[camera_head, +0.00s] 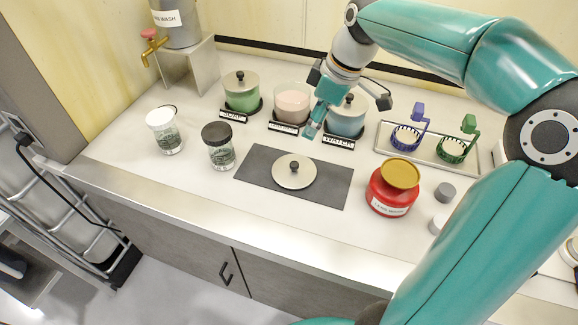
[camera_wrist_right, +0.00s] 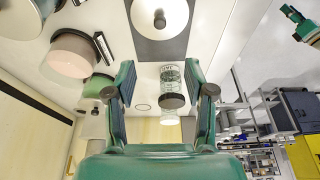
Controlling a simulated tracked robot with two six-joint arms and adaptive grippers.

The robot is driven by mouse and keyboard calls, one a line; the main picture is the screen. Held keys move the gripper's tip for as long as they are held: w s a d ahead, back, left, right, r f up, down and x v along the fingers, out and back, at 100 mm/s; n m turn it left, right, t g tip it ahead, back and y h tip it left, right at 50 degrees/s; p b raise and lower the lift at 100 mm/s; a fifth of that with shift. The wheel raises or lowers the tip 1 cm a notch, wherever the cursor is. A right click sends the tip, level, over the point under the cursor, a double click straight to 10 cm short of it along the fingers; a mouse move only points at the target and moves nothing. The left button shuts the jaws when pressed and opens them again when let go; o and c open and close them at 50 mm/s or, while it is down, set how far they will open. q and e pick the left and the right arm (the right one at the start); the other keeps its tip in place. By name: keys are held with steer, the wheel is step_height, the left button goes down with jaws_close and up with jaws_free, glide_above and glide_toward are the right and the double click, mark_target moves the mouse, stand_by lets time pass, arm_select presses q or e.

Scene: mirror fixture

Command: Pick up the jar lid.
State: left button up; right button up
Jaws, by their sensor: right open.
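The jar lid (camera_head: 294,171), a pale metal disc with a black knob, lies knob up on a dark grey mat (camera_head: 255,166). It also shows in the right wrist view (camera_wrist_right: 148,20) at the top, cut by the edge. My right gripper (camera_head: 312,128) is open and empty above the counter, behind the lid in the head view. Its fingers (camera_wrist_right: 164,95) point toward the lid's side, with the lid beyond their tips. A pink jar (camera_head: 291,105) without a lid stands behind the gripper. My left gripper is not in view.
Lidded jars, green (camera_head: 241,97) and blue (camera_head: 346,122), flank the pink one. Glass jars (camera_head: 219,155) (camera_head: 166,139) stand left of the mat. A red jar (camera_head: 389,192) stands right of it. A rack (camera_head: 426,146) stands at the right.

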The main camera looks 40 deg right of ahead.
glide_above(295, 164)
steer(key=s, duration=0.1)
steer(key=f, duration=0.9)
steer(key=shift+s+d+f, duration=0.1)
steer(key=shift+d, duration=0.3)
steer(key=shift+p+x, duration=0.6)
steer(key=shift+x, duration=2)
steer(key=shift+s, duration=0.1)
jaws_close()
